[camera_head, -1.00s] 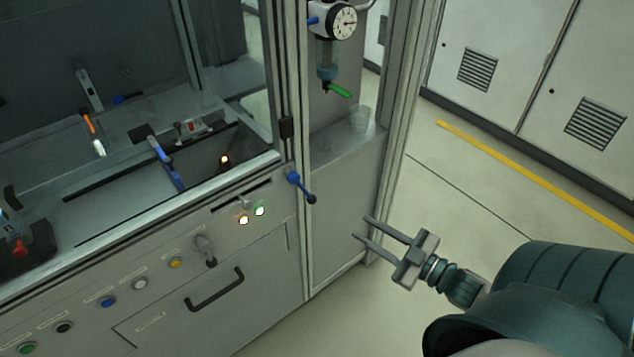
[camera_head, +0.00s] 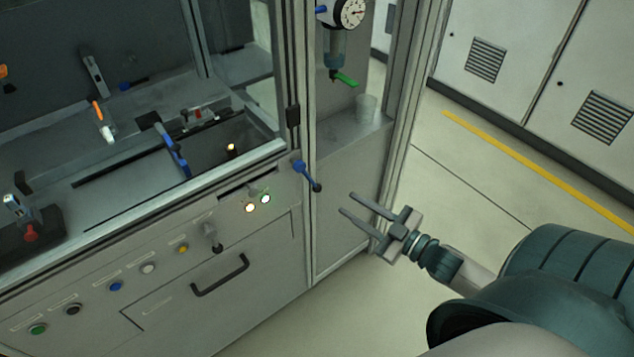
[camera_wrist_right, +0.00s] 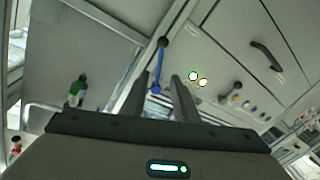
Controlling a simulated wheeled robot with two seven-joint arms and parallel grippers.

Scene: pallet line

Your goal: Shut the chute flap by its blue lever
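The blue lever (camera_head: 307,175) with a black knob sticks out from the machine front near its right corner post, slanting down to the right. My right gripper (camera_head: 347,203) is open and empty, to the right of the knob and apart from it, fingers pointing toward it. In the right wrist view the lever (camera_wrist_right: 159,68) appears beyond and between the open fingertips (camera_wrist_right: 160,78). A blue-edged plate (camera_head: 172,150) stands tilted at the machine opening; I cannot tell whether this is the chute flap. My left gripper is not in view.
A gauge unit (camera_head: 350,14) with a green handle hangs above a ledge with a pale cup (camera_head: 366,107). Left of the lever are lit buttons (camera_head: 257,203), a small knob handle (camera_head: 212,238) and a black drawer handle (camera_head: 220,275). Floor to the right is clear.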

